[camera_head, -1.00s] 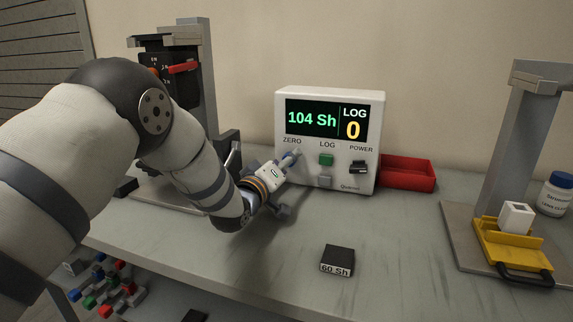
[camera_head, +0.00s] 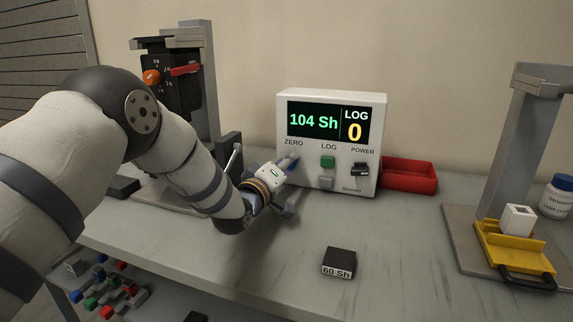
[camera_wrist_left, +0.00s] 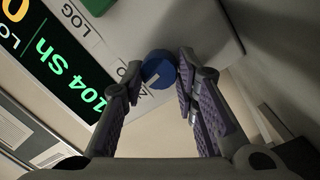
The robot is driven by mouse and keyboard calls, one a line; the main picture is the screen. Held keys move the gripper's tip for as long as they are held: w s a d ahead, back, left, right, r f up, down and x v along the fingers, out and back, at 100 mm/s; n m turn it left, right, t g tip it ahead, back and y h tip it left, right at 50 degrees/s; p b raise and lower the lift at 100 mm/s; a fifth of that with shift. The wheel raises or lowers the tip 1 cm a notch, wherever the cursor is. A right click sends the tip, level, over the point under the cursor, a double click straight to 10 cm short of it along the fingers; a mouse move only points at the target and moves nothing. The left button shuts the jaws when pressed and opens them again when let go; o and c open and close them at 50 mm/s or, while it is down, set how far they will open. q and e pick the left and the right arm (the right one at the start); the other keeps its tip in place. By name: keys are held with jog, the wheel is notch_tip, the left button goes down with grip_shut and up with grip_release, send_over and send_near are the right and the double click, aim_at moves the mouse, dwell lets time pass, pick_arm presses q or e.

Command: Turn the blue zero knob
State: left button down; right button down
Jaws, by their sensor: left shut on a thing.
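The blue zero knob (camera_wrist_left: 158,67) is on the front of the white display box (camera_head: 372,140), below the ZERO label. In the left wrist view it sits between my two fingertips. My left gripper (camera_wrist_left: 160,75) is shut on the knob. In the head view my left gripper (camera_head: 288,164) reaches the box's lower left front and mostly hides the knob. The display reads 104 Sh, and LOG reads 0. My right gripper is not in view.
A green button (camera_head: 328,161), a grey button (camera_head: 326,183) and a black power switch (camera_head: 360,169) sit right of the knob. A red tray (camera_head: 412,185) stands behind right. A black 60 Sh block (camera_head: 339,260) lies in front. A stand (camera_head: 203,85) rises at left, a yellow fixture (camera_head: 512,258) at right.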

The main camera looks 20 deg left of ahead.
pick_arm(q)
jog(key=n, duration=0.3)
jog(key=shift+f+n, duration=0.2)
jog(key=shift+n, duration=0.2)
jog(key=n, duration=0.3)
jog(key=shift+f+n+t+y+b, duration=0.15)
jog(key=shift+n+t+y+b, duration=0.15)
jog(key=shift+n+b, duration=0.1)
jog(key=n+b, duration=0.1)
jog(key=n, duration=0.3)
jog(key=shift+n+y, duration=0.3)
jog(key=shift+d+n+t+b, duration=0.1)
jog(key=shift+n+t+b, duration=0.3)
jog(key=shift+n, duration=0.9)
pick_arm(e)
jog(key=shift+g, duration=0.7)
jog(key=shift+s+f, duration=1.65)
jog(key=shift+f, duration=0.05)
pick_arm(q)
jog(key=shift+n, duration=0.3)
jog(key=shift+r, duration=0.2)
jog(key=c, duration=1.2)
grip_release()
jog(key=shift+d, duration=0.1)
jog(key=shift+c, duration=0.2)
